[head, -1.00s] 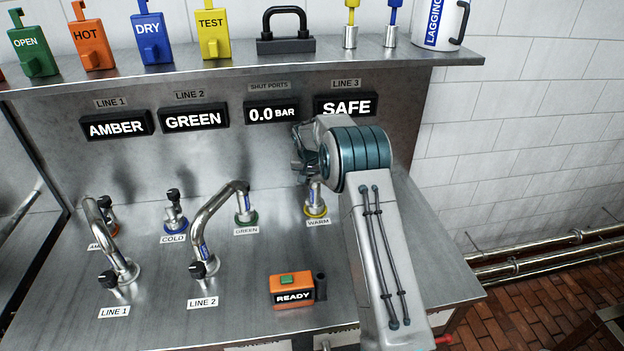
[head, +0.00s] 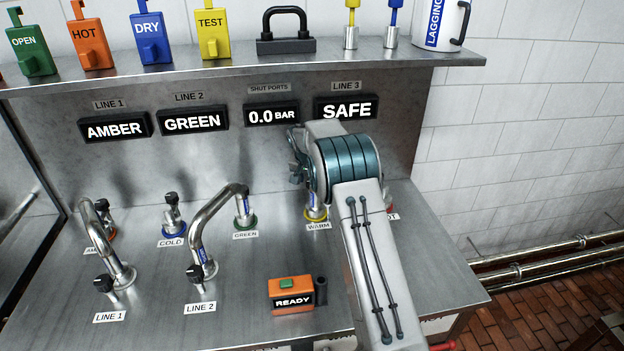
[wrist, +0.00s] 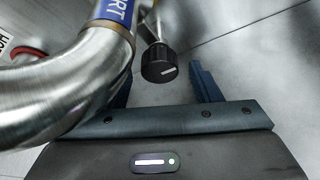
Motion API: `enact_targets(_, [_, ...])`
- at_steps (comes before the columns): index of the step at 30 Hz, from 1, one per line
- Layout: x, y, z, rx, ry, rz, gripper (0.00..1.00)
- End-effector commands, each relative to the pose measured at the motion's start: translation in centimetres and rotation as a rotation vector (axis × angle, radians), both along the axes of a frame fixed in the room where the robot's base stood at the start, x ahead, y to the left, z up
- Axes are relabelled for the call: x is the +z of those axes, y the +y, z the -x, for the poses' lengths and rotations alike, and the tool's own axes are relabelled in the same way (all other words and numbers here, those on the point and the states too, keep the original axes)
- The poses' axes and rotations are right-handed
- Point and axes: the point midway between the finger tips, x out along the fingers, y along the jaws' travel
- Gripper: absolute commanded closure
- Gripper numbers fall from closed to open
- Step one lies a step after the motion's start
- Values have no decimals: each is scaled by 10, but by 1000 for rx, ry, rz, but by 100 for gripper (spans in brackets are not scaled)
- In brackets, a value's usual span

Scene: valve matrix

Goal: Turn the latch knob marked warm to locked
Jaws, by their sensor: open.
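The warm port (head: 315,214), with a yellow ring and a WARM label (head: 318,226), stands at the back of the steel bench, partly covered by my arm. My gripper (head: 298,160) is above it in the head view. In the wrist view my gripper (wrist: 163,88) is open, one finger on each side. A round black knob (wrist: 158,64) with a white mark shows between the fingers, beyond their line, and nothing is gripped. No label on this knob is readable. A thick curved steel pipe (wrist: 60,85) with a blue band fills the left, close to the left finger.
The line 2 pipe (head: 205,228) and line 1 pipe (head: 98,235) stand left on the bench. An orange READY box (head: 291,292) sits in front. A shelf (head: 240,62) with tags and a padlock overhangs behind. A line 3 display (head: 346,108) reads SAFE.

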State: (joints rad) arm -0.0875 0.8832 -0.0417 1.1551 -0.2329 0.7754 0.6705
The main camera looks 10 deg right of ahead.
Motion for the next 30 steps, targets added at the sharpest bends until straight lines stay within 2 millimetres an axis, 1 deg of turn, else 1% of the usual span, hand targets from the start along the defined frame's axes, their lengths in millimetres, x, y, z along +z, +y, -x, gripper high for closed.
enact_targets(5, [18, 4, 6, 0, -3, 1, 43])
enact_targets(8, [37, 7, 13, 2, -4, 0, 43])
enact_targets(15, [88, 17, 32, 1, -5, -1, 43])
enact_targets(18, [104, 20, 39, 1, -3, -1, 43])
enact_targets(21, [116, 22, 43, 0, -2, 0, 43])
enact_targets(24, [123, 23, 45, 0, -1, 0, 43])
enact_targets(30, [126, 23, 47, 0, 0, 0, 43])
